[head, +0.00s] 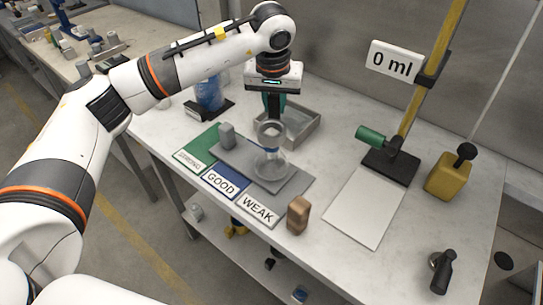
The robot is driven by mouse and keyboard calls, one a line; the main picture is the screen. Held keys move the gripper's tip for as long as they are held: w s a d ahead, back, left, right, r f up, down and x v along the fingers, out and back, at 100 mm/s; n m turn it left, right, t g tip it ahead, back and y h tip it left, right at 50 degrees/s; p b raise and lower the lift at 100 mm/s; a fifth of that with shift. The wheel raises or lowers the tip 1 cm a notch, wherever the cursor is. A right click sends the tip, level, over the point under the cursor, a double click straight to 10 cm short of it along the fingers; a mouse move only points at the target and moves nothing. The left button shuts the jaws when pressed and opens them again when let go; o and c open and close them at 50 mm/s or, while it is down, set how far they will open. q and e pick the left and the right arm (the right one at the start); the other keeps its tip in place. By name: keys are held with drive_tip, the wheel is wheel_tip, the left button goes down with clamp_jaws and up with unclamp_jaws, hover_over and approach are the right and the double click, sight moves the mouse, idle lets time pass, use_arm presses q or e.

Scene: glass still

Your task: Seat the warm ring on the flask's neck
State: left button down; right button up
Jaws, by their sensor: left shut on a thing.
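My left gripper (271,116) points straight down over the grey board and is shut on a pale round piece, which looks like the warm ring (270,132). The clear glass flask (270,166) stands upright on the grey board (291,182), directly below the gripper. A blue band shows at the flask's neck. The ring and the flask's top overlap in this view, so I cannot tell whether they touch. My right gripper is not in view.
Cards reading GOOD (221,183) and WEAK (258,211) lie along the front edge. A small grey block (227,136), a brown block (298,215), a grey tray (303,130) and a stand with a 0 ml sign (395,63) are nearby. A white sheet (366,207) lies right.

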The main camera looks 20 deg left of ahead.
sight(274, 125)
use_arm(q)
drive_tip(key=shift+s+b+x, duration=0.25)
drive_tip(key=shift+b+x, duration=0.6)
drive_tip(key=shift+x, duration=0.2)
drive_tip(key=shift+s+b+x, duration=0.2)
drive_tip(key=shift+b+x, duration=0.65)
drive_tip(key=shift+x, duration=0.2)
drive_tip(key=shift+s+b+x, duration=0.25)
drive_tip(key=shift+b+x, duration=0.6)
drive_tip(key=shift+x, duration=0.2)
idle(2.3)
drive_tip(key=shift+d+f, duration=0.1)
drive_tip(key=shift+f, duration=0.1)
drive_tip(key=c, duration=1.1)
unclamp_jaws()
drive_tip(key=b+v, duration=0.1)
drive_tip(key=v, duration=1.1)
